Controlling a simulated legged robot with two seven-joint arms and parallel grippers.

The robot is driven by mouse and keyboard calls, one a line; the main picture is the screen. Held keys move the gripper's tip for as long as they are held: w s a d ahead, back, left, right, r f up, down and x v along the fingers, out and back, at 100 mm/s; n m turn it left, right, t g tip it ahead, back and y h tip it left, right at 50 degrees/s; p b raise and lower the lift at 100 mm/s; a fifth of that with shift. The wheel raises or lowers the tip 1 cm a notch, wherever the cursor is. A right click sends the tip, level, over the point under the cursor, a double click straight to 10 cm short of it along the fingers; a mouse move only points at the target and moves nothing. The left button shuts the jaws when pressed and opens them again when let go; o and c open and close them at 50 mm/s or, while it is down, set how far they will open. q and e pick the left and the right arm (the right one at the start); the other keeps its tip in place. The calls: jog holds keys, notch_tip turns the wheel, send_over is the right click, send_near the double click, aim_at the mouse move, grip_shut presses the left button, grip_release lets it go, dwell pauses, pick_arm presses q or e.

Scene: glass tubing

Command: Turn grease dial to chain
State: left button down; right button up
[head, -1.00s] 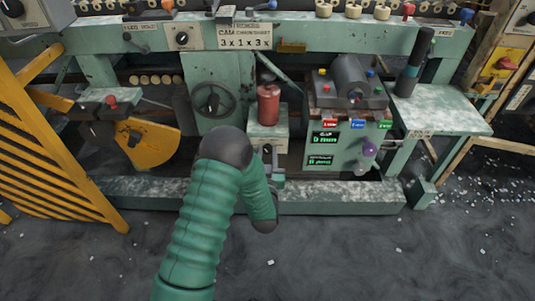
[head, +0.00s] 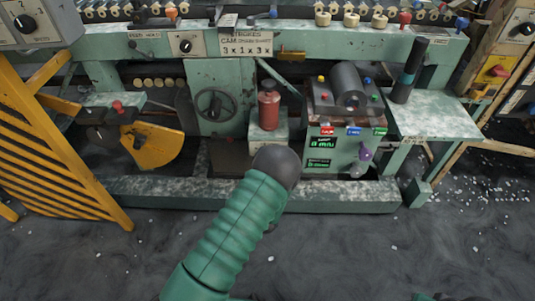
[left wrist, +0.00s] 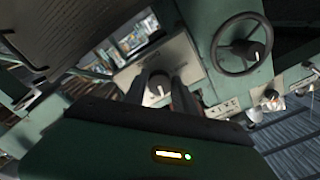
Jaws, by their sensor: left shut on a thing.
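In the left wrist view, the grease dial (left wrist: 157,86) is a small round dial with a dark grip and a pale mark, on a light panel (left wrist: 150,57) of the green machine. My left gripper (left wrist: 160,97) is shut on it, with dark fingers on both sides. The lettering on the panel is too small to read, so the dial's setting cannot be told. In the head view my left arm covers its own gripper and the dial.
A black handwheel (head: 215,104) sits left of a red canister (head: 269,105); the left wrist view shows a handwheel (left wrist: 242,44) beside the dial. A yellow slatted barrier (head: 60,165) stands at left. A green beam (head: 335,197) runs low along the machine. The front floor is open.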

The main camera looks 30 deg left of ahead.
pick_arm(q)
jog(key=shift+d+m+p, duration=0.15)
jog(key=shift+m+p, duration=0.45)
jog(key=shift+m, duration=0.9)
jog(key=shift+f, duration=0.1)
jog(key=c, duration=1)
grip_release()
jog(key=p+v, duration=0.4)
jog(key=v, duration=1.2)
jog(key=shift+s+d, duration=0.1)
jog(key=shift+s, duration=0.3)
